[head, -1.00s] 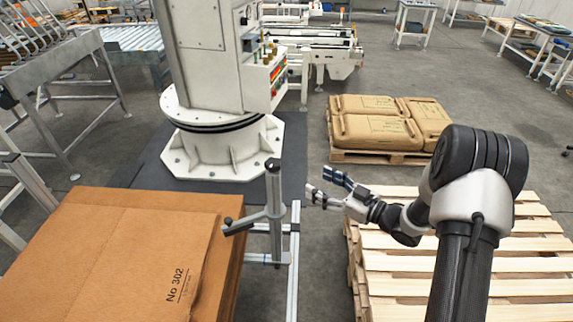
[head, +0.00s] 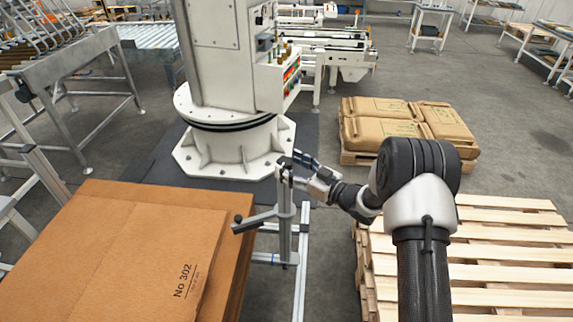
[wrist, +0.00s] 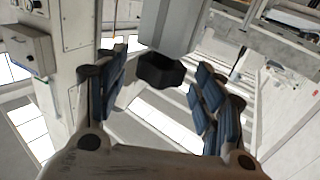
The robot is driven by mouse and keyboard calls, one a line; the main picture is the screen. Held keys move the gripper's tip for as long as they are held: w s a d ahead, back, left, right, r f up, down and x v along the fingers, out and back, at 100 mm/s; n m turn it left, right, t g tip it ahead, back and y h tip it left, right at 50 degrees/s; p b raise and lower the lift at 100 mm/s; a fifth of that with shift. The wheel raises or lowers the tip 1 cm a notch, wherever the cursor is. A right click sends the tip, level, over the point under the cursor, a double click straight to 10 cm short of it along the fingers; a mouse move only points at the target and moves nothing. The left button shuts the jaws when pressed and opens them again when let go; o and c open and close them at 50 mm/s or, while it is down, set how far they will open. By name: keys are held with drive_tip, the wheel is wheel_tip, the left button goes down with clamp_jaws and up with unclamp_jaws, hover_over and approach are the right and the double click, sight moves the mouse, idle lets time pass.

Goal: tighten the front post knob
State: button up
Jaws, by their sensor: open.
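A dark, many-sided knob (wrist: 160,70) sits on a grey post (wrist: 172,27) in the wrist view, between the two blue-padded fingers of my gripper (wrist: 158,66). The gripper is open, with a gap on each side of the knob. In the head view, the gripper (head: 296,168) is at the top of the upright grey post (head: 284,220), fingers pointing left. The fingers partly cover the post's top, and I cannot make out the knob clearly there. A side arm with a dark end (head: 238,218) sticks out left from the post.
A large cardboard box (head: 110,240) stands close on the left of the post. An empty wooden pallet (head: 480,260) lies on the right. A white machine column (head: 225,60) stands behind, and stacked brown sacks (head: 400,120) lie farther right.

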drive_tip(key=shift+x, duration=1)
drive_tip(key=c, duration=1.1)
